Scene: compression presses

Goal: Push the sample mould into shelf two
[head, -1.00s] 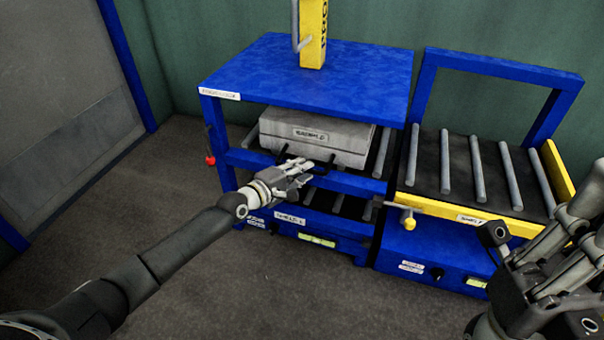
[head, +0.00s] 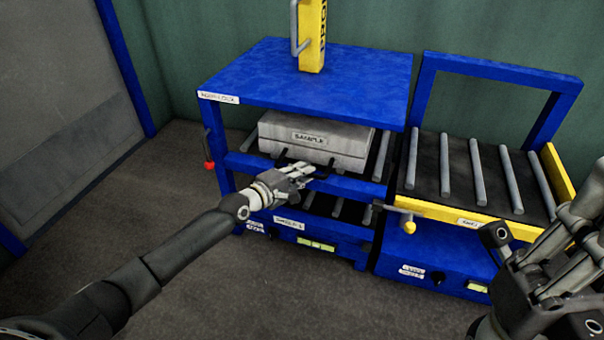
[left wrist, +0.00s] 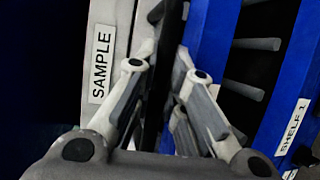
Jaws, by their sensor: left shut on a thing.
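The sample mould (head: 314,141) is a grey block with a SAMPLE label, lying on the upper roller level of the blue rack (head: 318,75), under its top plate. My left gripper (head: 305,174) is at the mould's front, shut on its black handle (head: 325,165). In the left wrist view, the left gripper (left wrist: 160,85) has its fingers on both sides of the dark handle (left wrist: 156,100), beside the mould's labelled face (left wrist: 101,62). Fingers hide part of the handle. My right gripper (head: 545,260) is at the right edge, away from the mould; its fingertips are unclear.
A lower roller level with a SHELF 1 label (head: 289,223) lies below the mould. A roller table (head: 460,175) with a yellow front rail (head: 450,213) and blue frame stands to the right. A red-knobbed lever (head: 208,165) is at the rack's left. Floor in front is clear.

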